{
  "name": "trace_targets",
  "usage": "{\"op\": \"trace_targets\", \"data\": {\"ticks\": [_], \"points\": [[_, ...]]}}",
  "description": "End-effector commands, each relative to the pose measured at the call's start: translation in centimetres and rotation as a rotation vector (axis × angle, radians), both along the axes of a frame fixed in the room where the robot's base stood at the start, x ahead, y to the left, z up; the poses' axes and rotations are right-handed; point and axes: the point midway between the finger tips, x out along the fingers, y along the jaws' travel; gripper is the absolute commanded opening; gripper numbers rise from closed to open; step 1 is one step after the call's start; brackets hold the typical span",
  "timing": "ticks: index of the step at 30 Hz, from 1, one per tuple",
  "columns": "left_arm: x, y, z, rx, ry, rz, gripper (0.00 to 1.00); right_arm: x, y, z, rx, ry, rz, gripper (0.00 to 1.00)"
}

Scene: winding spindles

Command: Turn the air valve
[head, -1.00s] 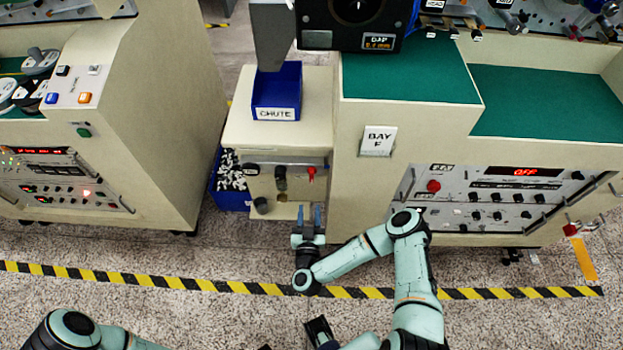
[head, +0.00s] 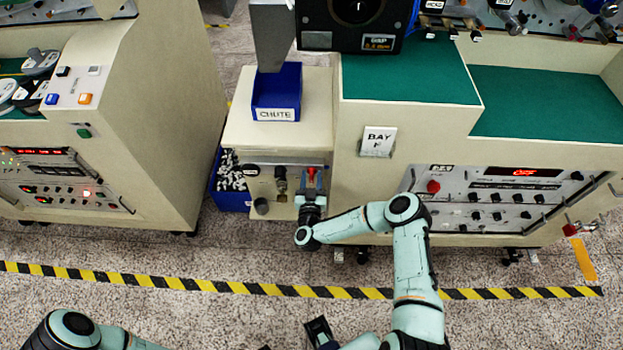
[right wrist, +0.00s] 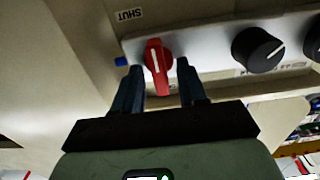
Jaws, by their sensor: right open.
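The air valve appears to be the small red handle (head: 311,173) on the front panel below the chute, partly hidden by my gripper in the head view. In the right wrist view the red handle (right wrist: 157,65) has a white line and points roughly along my fingers. My right gripper (head: 312,187) is at the panel, and in the wrist view its two open fingers (right wrist: 160,73) stand on either side of the handle. A gap shows beside the right finger; contact at the left one is unclear.
A black knob (right wrist: 258,50) sits beside the handle, and a "SHUT" label (right wrist: 129,15) and a blue part (right wrist: 121,61) are close by. A blue chute box (head: 277,95) stands above the panel. A blue bin (head: 232,199) of small parts is to the left.

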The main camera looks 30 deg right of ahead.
Motion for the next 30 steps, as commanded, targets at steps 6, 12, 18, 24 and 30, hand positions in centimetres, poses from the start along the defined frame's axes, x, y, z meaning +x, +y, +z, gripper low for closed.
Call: {"op": "trace_targets", "data": {"ticks": [6, 12, 18, 24, 30], "points": [[0.0, 0.0, 0.0, 0.0, 0.0, 0.0, 0.43, 0.0, 0.0, 0.0, 0.0, 0.0, 0.0, 0.15], [0.0, 0.0, 0.0, 0.0, 0.0, 0.0, 0.43, 0.0, 0.0, 0.0, 0.0, 0.0, 0.0, 0.0], [-0.1, 0.0, -0.2, 0.0, 0.001, 0.0, 0.43, 0.0, 0.0, 0.0, 0.018, -0.012, 0.001, 0.0], [-0.2, 0.0, -0.7, 0.0, 0.002, 0.0, 0.43, -0.1, 0.0, -0.1, 0.089, -0.056, 0.0, 0.0], [-0.5, 0.0, -1.6, 0.0, 0.006, 0.0, 0.43, -0.1, -0.1, -0.2, 0.222, -0.137, -0.001, 0.0]]}}
